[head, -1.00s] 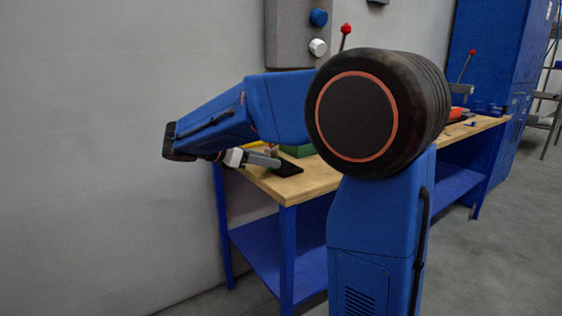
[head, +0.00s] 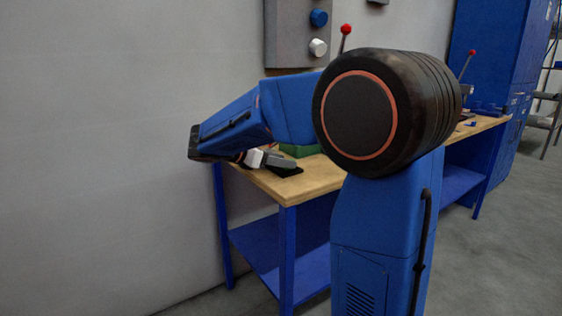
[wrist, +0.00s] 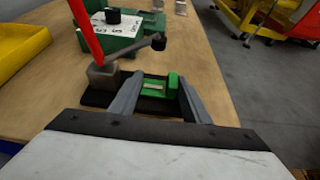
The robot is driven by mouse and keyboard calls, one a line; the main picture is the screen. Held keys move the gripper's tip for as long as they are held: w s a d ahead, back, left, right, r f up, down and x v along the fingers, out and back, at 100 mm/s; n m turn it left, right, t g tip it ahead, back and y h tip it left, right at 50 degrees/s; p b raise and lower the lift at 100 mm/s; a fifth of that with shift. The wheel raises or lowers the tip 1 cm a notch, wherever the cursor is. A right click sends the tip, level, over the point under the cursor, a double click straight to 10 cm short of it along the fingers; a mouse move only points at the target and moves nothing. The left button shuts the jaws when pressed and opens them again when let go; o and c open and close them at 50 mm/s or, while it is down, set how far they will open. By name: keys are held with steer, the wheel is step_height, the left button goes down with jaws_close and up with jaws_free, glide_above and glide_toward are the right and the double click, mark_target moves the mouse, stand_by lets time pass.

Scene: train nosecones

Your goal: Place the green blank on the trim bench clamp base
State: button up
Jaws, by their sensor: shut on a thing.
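The green blank (wrist: 154,88) is between the two grey fingers of my gripper (wrist: 160,84) in the wrist view, and the gripper is shut on it. The trim bench clamp base is a black plate (wrist: 98,99) with a grey block and a red lever (wrist: 86,28) on it. The blank is over or on this plate; I cannot tell whether they touch. In the head view my gripper (head: 284,161) is low over the near left end of the bench, at the black plate (head: 285,172). The blank cannot be made out there.
A wooden bench top (wrist: 213,70) on blue legs carries everything. A yellow tray (wrist: 22,48) is at the left and a green fixture (wrist: 112,38) stands beyond the clamp. A grey wall panel (head: 285,40) hangs behind the bench. The wood right of the clamp is clear.

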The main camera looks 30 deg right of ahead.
steer(key=shift+f, duration=0.15)
steer(key=o, duration=1.1)
steer(key=shift+a+r, duration=0.1)
steer(key=shift+r, duration=0.1)
steer(key=v, duration=1.1)
steer(key=shift+a+r, duration=0.1)
steer(key=shift+a, duration=0.3)
